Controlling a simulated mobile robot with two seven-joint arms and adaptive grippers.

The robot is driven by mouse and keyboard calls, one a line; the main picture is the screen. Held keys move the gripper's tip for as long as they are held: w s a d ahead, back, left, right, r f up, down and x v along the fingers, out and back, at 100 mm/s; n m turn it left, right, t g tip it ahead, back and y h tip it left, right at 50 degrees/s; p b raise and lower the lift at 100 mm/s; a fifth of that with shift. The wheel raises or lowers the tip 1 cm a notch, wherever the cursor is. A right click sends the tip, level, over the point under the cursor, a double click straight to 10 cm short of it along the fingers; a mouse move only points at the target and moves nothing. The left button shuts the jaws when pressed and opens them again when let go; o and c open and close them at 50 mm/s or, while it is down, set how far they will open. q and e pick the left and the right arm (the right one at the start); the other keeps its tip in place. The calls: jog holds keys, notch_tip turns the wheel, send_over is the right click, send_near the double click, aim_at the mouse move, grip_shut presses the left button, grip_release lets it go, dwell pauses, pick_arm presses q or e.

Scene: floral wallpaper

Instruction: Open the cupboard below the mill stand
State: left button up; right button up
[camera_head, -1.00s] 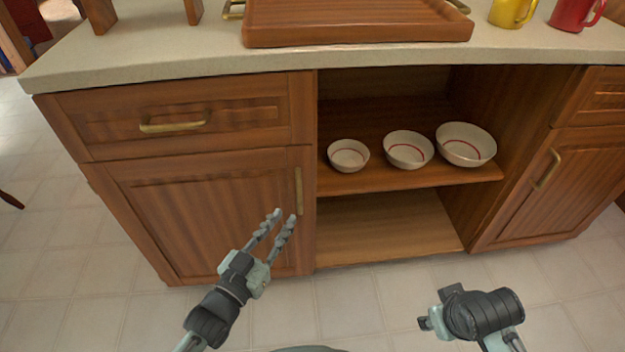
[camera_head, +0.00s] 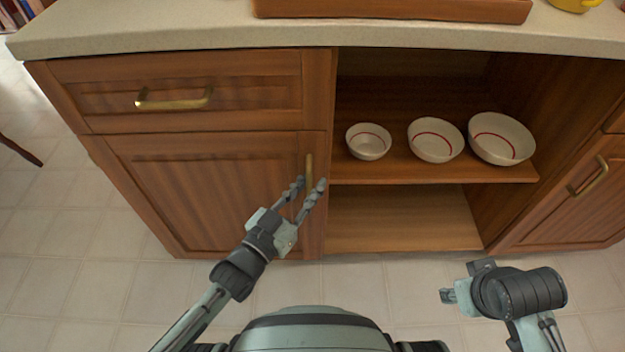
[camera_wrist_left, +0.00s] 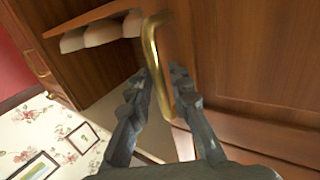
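The wooden cupboard door (camera_head: 205,185) below the left drawer is shut. Its upright brass handle (camera_head: 309,172) is near the door's right edge. My left gripper (camera_head: 311,184) is open, with its fingertips at the lower part of this handle. In the left wrist view, the handle (camera_wrist_left: 152,45) runs down between the two parted fingers (camera_wrist_left: 164,74); I cannot tell whether they touch it. My right gripper (camera_head: 448,295) is low at the right, apart from the furniture, and its fingers cannot be made out. No mill stand can be made out now.
A drawer (camera_head: 190,92) with a brass handle is above the door. Right of it, an open shelf (camera_head: 440,173) holds three bowls. Another cupboard door (camera_head: 575,200) is at far right. The worktop (camera_head: 150,28) carries a wooden tray (camera_head: 390,10). The tiled floor ahead is clear.

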pick_arm(q)
grip_shut()
jog(key=shift+s, duration=0.1)
dwell(0.4)
